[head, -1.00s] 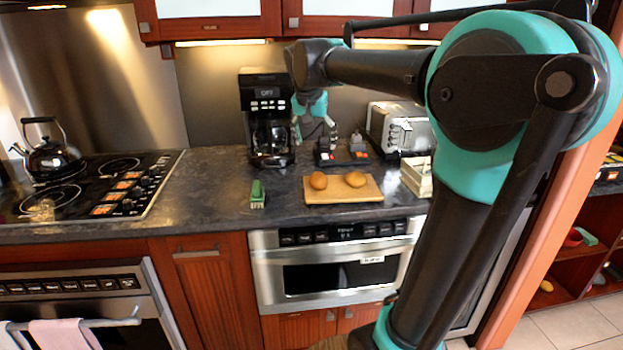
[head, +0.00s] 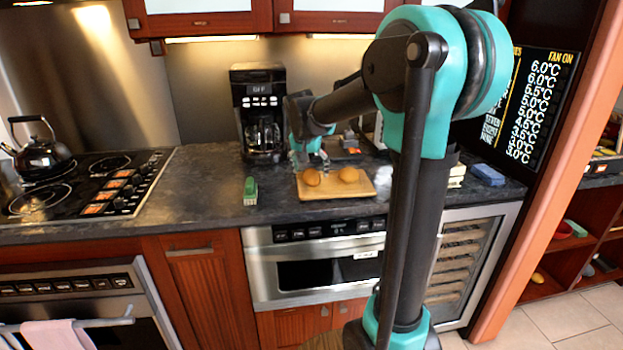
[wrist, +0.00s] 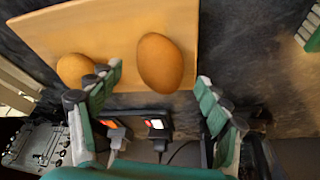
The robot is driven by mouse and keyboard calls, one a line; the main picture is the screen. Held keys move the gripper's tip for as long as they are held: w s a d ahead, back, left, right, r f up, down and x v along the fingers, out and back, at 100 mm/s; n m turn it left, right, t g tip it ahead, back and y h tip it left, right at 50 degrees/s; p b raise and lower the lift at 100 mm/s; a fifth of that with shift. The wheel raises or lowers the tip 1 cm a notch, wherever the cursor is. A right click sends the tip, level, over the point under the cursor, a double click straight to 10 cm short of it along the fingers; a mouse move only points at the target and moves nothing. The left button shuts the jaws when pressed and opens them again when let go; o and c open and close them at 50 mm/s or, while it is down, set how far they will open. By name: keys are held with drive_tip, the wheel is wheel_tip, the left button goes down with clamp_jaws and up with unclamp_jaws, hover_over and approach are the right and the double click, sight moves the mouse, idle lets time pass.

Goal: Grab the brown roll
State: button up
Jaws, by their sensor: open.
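Two brown rolls lie apart on a wooden cutting board (head: 335,194). In the head view they are the left roll (head: 312,177) and the right roll (head: 348,175). In the wrist view the left one shows as the nearer, central roll (wrist: 160,62); the other roll (wrist: 75,68) is at the left, partly covered by a finger. My gripper (head: 310,160) is just behind the board, by the left roll. In the wrist view my gripper (wrist: 160,77) is open and empty, its green-grey fingers spread on either side of the central roll's line, not gripping it.
A black coffee maker (head: 259,112) stands behind and left of the board. A green object (head: 250,191) lies left of it. A toaster (wrist: 35,143) and dark items with cords (wrist: 150,128) are close to my gripper.

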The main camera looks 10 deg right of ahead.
drive_tip(key=shift+x, duration=1.4)
drive_tip(key=shift+c, duration=0.3)
drive_tip(key=shift+a, duration=0.1)
drive_tip(key=c, duration=1.2)
